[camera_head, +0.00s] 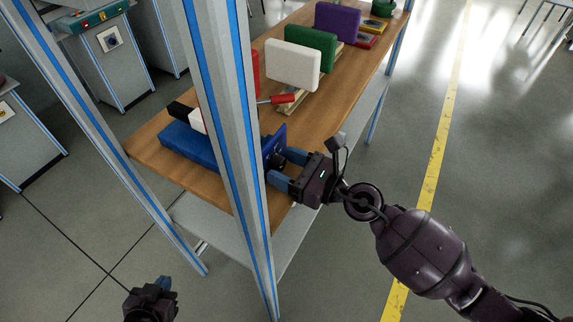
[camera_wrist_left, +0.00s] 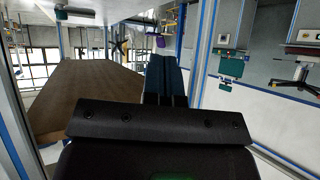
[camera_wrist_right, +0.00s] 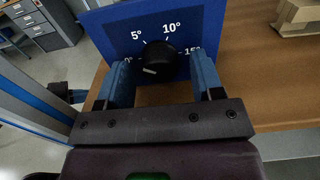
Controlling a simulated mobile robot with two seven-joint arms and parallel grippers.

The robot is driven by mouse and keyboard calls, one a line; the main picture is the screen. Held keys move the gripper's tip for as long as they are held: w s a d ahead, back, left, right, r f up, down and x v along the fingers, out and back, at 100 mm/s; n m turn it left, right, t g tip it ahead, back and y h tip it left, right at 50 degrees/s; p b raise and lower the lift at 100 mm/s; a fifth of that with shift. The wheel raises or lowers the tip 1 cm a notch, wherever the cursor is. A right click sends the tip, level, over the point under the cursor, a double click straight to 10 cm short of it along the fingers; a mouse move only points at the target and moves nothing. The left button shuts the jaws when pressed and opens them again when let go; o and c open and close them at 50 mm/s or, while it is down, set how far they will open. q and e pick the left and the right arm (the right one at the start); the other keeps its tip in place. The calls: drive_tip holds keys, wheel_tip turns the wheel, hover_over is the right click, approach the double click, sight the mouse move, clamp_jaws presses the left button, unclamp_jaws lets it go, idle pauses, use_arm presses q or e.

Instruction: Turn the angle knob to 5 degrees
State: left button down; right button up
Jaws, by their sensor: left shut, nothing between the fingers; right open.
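The black angle knob (camera_wrist_right: 158,58) sits on a blue panel (camera_wrist_right: 212,18) marked 0°, 5°, 10° and 15°. Its short white mark lies toward the lower left, nearest the partly hidden 0° label. In the head view, the panel (camera_head: 279,138) is the end face of a blue device on the wooden table. My right gripper (camera_wrist_right: 162,78) is open, with one blue finger on each side of the knob; contact cannot be told. It also shows at the panel in the head view (camera_head: 284,168). My left gripper (camera_wrist_left: 164,75) is shut and empty, low at the lower left of the head view (camera_head: 162,283).
A grey and blue post (camera_head: 222,100) stands in front of the table (camera_head: 150,145) and hides part of the device. White, green and purple blocks (camera_head: 292,64) stand farther back, with a red-handled tool (camera_head: 283,98) near them. The floor right of the table is clear.

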drive_tip(key=c, duration=0.9)
drive_tip(key=shift+r+m+p, duration=0.3)
drive_tip(key=shift+m+p, duration=0.7)
drive_tip(key=shift+m, duration=0.1)
drive_tip(key=m+p, duration=0.1)
drive_tip(key=m, duration=0.1)
drive_tip(key=shift+f+m+p, duration=0.1)
drive_tip(key=shift+m+p, duration=0.2)
drive_tip(key=shift+m, duration=0.1)
drive_tip(key=shift+f+m, duration=0.15)
drive_tip(key=shift+m, duration=0.15)
drive_tip(key=o, duration=0.9)
drive_tip(key=shift+s+d, duration=0.1)
